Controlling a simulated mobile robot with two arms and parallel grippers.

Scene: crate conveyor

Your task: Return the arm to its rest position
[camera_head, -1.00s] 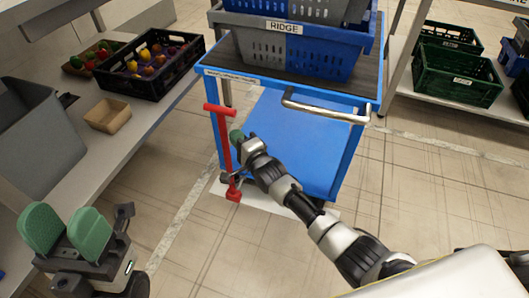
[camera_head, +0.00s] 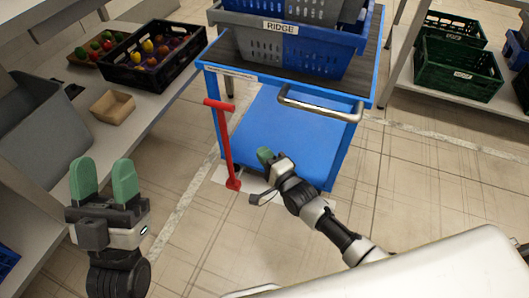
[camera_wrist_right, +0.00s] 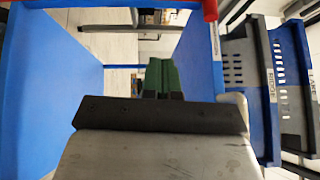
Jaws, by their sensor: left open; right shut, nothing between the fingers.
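My right arm reaches in from the lower right of the head view. Its gripper (camera_head: 265,156) is in front of the blue cart (camera_head: 285,130), to the right of the red upright handle (camera_head: 225,145). In the right wrist view its green fingers (camera_wrist_right: 162,76) are together with nothing between them. My left gripper (camera_head: 104,180) is at the lower left of the head view, green fingers pointing up and apart, empty, beside the left bench.
Blue and grey crates (camera_head: 300,50), one labelled RIDGE, stand on the cart. The left bench holds a black crate of produce (camera_head: 150,75), a small brown box (camera_head: 113,107) and a grey bin (camera_head: 40,130). Green crates (camera_head: 458,72) sit on the right shelf. Floor between is clear.

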